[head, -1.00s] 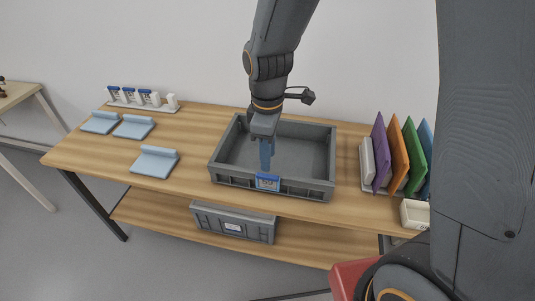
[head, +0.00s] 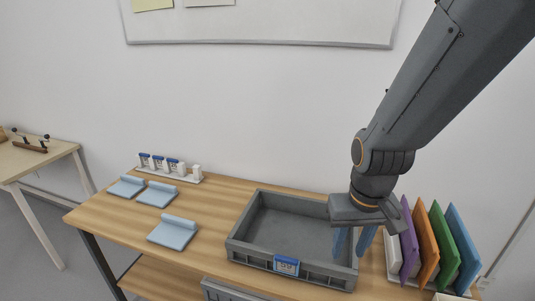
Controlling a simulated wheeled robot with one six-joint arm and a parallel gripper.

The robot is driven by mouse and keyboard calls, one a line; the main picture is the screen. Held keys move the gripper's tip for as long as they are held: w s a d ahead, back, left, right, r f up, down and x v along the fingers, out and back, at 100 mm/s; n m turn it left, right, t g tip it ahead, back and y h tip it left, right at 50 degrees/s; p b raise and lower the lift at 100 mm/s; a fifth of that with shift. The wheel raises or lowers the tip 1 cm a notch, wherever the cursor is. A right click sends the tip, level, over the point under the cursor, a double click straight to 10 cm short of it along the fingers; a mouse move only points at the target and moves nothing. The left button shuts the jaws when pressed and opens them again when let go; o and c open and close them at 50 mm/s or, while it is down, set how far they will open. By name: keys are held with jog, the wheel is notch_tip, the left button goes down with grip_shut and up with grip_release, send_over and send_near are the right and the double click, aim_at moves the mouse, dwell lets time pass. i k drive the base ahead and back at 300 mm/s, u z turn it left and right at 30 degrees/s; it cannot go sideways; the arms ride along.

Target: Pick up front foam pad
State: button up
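The front foam pad (head: 173,232) is a light blue slab with a raised roll along its back edge. It lies flat on the wooden table, left of the grey bin. Two similar pads lie farther back on the left, the nearer one (head: 158,194) and the far one (head: 127,187). My gripper (head: 354,243) points down at the right side of the bin, far to the right of the front pad. Its two blue fingers are apart with nothing seen between them. The fingertips are partly hard to make out against the bin wall.
The open grey bin (head: 245,222) has a blue and white tag (head: 286,265) on its front. A white rack (head: 185,177) with small tagged holders stands at the back left. Colored upright panels (head: 428,246) stand right of my gripper. Table around the front pad is clear.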

aim_at(174, 232)
jog(key=u, duration=1.85)
jog(key=i, duration=0.4)
jog(key=z, duration=1.25)
